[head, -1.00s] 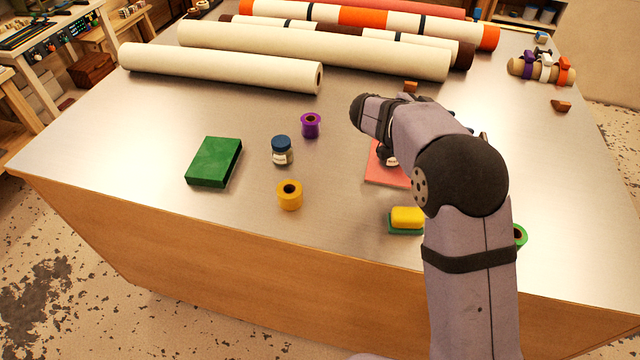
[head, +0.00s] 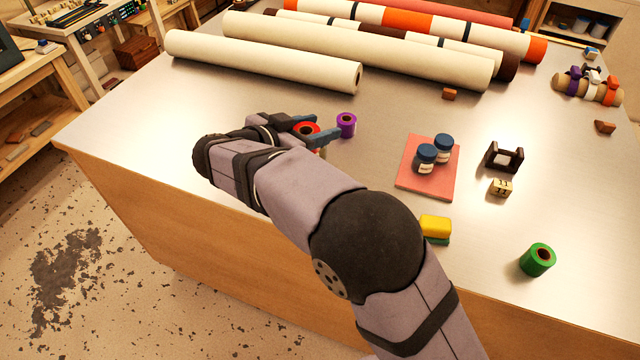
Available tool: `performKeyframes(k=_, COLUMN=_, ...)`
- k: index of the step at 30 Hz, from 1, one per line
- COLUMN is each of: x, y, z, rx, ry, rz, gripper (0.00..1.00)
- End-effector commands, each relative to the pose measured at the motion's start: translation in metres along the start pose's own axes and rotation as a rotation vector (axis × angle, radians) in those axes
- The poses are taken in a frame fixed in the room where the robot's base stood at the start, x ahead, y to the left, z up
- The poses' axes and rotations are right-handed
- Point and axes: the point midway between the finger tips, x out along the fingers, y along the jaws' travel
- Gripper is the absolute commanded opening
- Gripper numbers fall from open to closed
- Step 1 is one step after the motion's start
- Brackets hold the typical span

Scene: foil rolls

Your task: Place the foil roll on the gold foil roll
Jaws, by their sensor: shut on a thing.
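My gripper (head: 308,129) is at the left middle of the table, with its fingers shut around a red foil roll (head: 300,128). The roll's dark round opening faces up, and the roll looks raised above the table. The purple foil roll (head: 346,124) stands just to the right of it. The gold foil roll is not visible now; my arm covers the area where it stood earlier. A green foil roll (head: 537,260) stands near the front right edge.
Two blue-lidded jars (head: 426,158) stand on a pink pad (head: 412,188). A dark holder (head: 504,158), a small light block (head: 500,187) and a yellow-green sponge (head: 435,228) are nearby. Long rolls (head: 260,62) lie across the back. The table between pad and purple roll is clear.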

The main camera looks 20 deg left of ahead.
Motion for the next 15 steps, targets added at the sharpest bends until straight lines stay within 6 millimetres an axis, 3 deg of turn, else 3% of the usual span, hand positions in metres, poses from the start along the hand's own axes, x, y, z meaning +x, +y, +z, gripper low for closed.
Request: performKeyframes(k=15, x=-0.009, y=0.047, z=-0.009, rx=0.077, ry=0.0, rz=0.182, gripper=0.19)
